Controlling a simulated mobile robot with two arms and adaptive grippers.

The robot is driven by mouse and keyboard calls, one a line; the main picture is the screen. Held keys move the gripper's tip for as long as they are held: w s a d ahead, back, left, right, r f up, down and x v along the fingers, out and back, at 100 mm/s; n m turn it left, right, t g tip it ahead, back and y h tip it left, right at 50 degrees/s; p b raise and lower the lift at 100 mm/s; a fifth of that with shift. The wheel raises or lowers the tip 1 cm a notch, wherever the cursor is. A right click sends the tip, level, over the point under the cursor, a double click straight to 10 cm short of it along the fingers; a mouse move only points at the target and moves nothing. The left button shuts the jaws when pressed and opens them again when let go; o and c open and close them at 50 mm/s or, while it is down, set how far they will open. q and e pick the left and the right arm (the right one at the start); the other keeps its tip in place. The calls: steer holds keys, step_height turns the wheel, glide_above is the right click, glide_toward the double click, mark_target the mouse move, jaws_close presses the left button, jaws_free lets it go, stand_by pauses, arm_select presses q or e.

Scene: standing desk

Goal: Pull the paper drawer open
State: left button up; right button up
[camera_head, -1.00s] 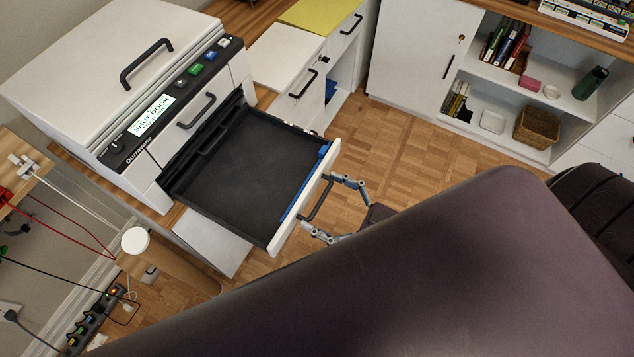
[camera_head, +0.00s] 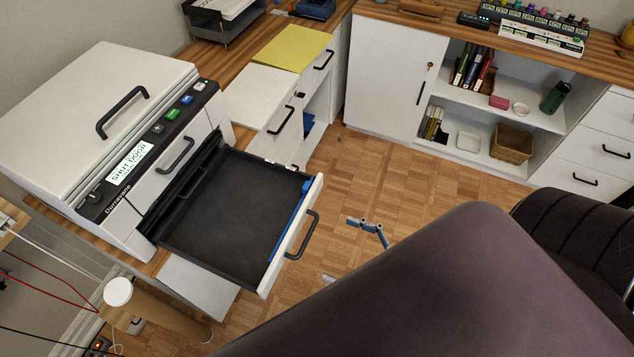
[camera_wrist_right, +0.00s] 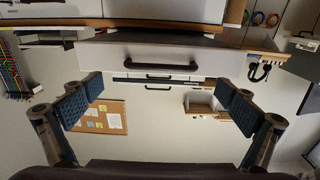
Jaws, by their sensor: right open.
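The paper drawer (camera_head: 228,205) is a black tray with a white front, pulled well out of the white printer (camera_head: 105,110). It looks empty. Its black handle (camera_head: 303,236) faces the right side of the head view. My right gripper (camera_head: 347,252) is open and empty, to the right of the handle and apart from it. One blue-grey finger shows clearly; the other is mostly hidden by my dark arm. In the right wrist view both fingers stand wide apart, with a white drawer front and its black handle (camera_wrist_right: 160,77) beyond them. My left gripper is not in view.
A white cabinet with a handled drawer (camera_head: 283,120) stands behind the paper drawer. Shelves (camera_head: 500,110) stand at the back, a dark chair (camera_head: 580,235) at right. The parquet floor between is clear.

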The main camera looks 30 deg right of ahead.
steer(key=v, duration=0.4)
steer(key=shift+w, duration=0.1)
stand_by(0.4)
steer(key=s+d+f+m+g+h, duration=0.1)
steer(key=d+f+m+g+h, duration=0.2)
steer(key=f, duration=1)
steer(key=s+d+f+g+h, duration=0.25)
steer(key=f+h, duration=0.25)
steer(key=f, duration=0.9)
steer(key=s+a+f+m+g+h, duration=0.1)
steer(key=s+a+f+g, duration=0.2)
steer(key=s+f, duration=0.4)
steer(key=s+a+f+g+h, duration=0.1)
steer(key=s+a+f+g, duration=0.2)
steer(key=s, duration=0.6)
step_height(320, 180, down, 4)
steer(key=shift+s+r+m+g+h, duration=0.1)
steer(key=shift+s+m+g+h, duration=0.25)
steer(key=shift+g, duration=0.7)
